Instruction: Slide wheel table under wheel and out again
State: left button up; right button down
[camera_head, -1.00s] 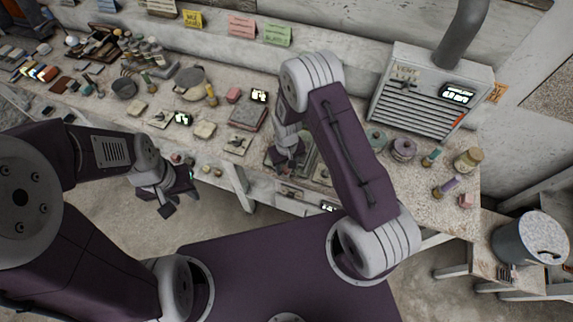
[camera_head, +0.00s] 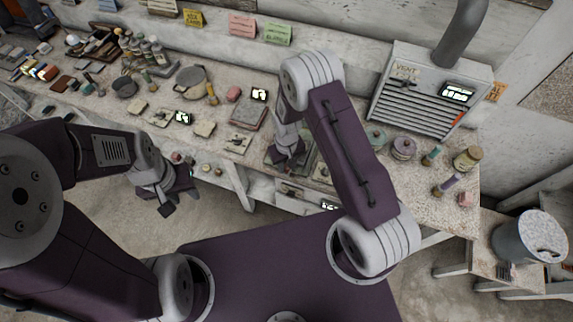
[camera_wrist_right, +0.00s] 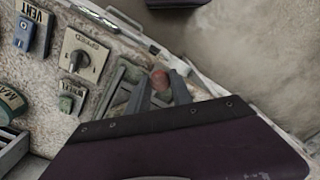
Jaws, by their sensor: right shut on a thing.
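My right gripper (camera_wrist_right: 164,88) is shut on a reddish round knob (camera_wrist_right: 160,78) in the right wrist view. The knob sits at the end of a grey slotted metal piece (camera_wrist_right: 122,88) at the bench's front edge; this may be the wheel table, but I cannot be sure. In the head view my right gripper (camera_head: 287,160) is over the bench's front edge, partly hidden by its own arm. I cannot make out the wheel. My left gripper (camera_head: 172,196) hangs in front of the bench, apart from everything; its finger opening is unclear.
A speed knob plate (camera_wrist_right: 82,60) and a vent switch (camera_wrist_right: 27,33) are left of my right gripper in the wrist view. The vent box (camera_head: 430,95) stands at the back right. Jars, tools and small slabs crowd the bench (camera_head: 330,145). A bucket (camera_head: 530,238) stands at right.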

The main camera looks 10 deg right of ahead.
jog(key=shift+f, duration=0.1)
dwell(0.7)
